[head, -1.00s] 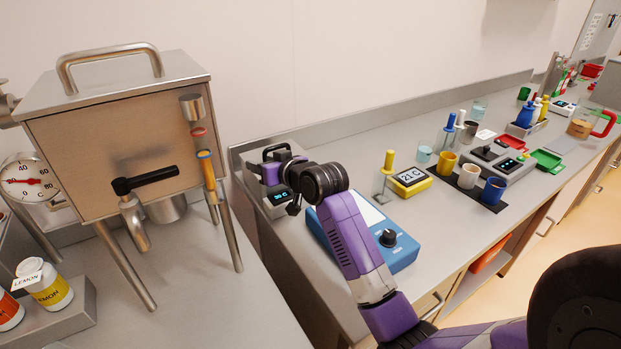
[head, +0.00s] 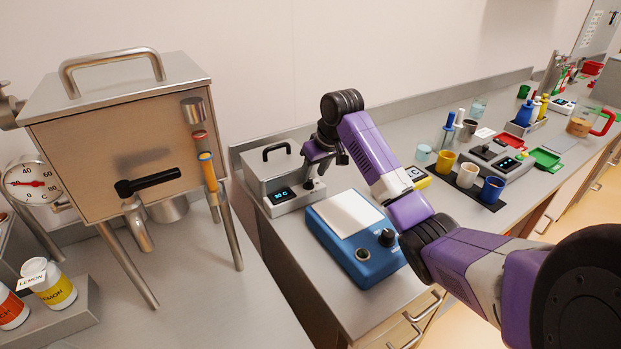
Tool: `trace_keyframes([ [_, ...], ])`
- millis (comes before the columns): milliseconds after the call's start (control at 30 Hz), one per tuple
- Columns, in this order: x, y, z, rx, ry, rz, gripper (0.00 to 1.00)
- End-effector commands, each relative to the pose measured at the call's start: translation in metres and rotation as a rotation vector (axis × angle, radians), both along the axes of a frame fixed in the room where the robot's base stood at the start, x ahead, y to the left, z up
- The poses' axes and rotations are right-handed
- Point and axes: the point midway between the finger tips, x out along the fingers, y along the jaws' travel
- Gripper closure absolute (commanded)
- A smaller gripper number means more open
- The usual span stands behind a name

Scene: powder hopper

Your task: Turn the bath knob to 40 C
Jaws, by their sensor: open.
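The bath (head: 268,168) is a grey box with a black lid handle and a small dark display with blue digits, too small to read surely. It stands on the bench beyond the steel hopper. The bath's dark knob (head: 308,184) shows in part on its front right, just under my gripper. My gripper (head: 313,170) is open and points down at the bath's right front. Its fingertips are close to the knob; I cannot tell whether they touch it. The fingers partly hide the knob.
A blue device (head: 356,238) with a white top and black knob stands in front of the bath. The steel hopper (head: 122,140) fills the left. Cups (head: 467,175) and a grey device (head: 500,160) stand farther right. My arm crosses above the bench.

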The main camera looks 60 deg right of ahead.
Motion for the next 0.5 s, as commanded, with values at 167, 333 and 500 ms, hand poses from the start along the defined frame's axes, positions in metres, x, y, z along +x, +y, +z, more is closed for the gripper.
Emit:
trace_keyframes([
  [167,0.008,-0.003,-0.022,0.001,0.002,0.0,0.54],
  [333,0.012,-0.005,-0.033,-0.001,0.0,0.0,0.54],
  [500,0.013,-0.006,-0.034,-0.002,-0.001,0.0,0.54],
])
